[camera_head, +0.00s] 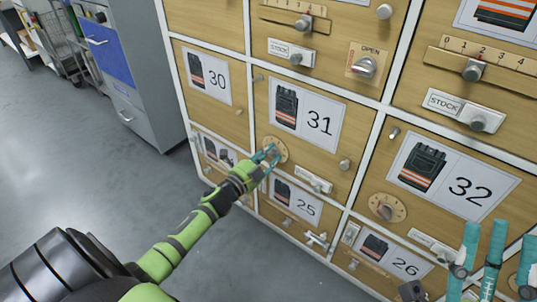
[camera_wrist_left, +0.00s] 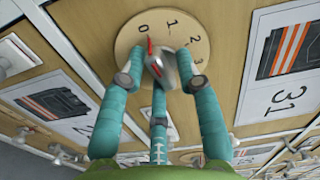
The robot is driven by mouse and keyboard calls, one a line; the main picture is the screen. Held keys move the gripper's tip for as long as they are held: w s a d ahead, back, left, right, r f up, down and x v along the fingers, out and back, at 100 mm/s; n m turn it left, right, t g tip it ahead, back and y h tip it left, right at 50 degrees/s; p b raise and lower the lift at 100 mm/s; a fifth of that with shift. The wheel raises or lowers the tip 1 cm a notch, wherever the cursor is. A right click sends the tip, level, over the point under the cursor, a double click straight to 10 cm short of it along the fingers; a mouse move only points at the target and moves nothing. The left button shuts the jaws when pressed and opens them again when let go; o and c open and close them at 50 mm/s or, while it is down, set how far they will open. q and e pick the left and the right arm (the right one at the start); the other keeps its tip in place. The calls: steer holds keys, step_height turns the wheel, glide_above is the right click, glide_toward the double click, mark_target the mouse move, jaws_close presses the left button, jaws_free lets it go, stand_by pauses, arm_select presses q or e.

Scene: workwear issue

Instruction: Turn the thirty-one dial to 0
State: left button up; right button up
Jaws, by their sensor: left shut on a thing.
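The dial of compartment 31 is a round wooden disc (camera_head: 282,149) below the "31" label (camera_head: 306,112). In the left wrist view the disc (camera_wrist_left: 128,42) shows 0, 1, 2 and 3. Its grey knob (camera_wrist_left: 160,68) carries a red pointer (camera_wrist_left: 150,46) whose tip is close to the 0. My left gripper (camera_head: 267,158) has its teal fingers closed around the knob, also seen in the left wrist view (camera_wrist_left: 160,82); they partly hide the disc's lower part. My right gripper (camera_head: 490,262) is at the lower right, its teal fingers spread and empty, away from the dial.
Compartment 32 has a similar dial (camera_head: 387,207). Compartment 25 (camera_head: 297,203) lies directly below.

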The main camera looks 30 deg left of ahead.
arm_select(q)
steer(key=shift+a+f, duration=0.1)
steer(key=shift+f, duration=0.2)
steer(key=o, duration=0.9)
steer(key=shift+o, duration=0.3)
steer(key=shift+r, duration=0.1)
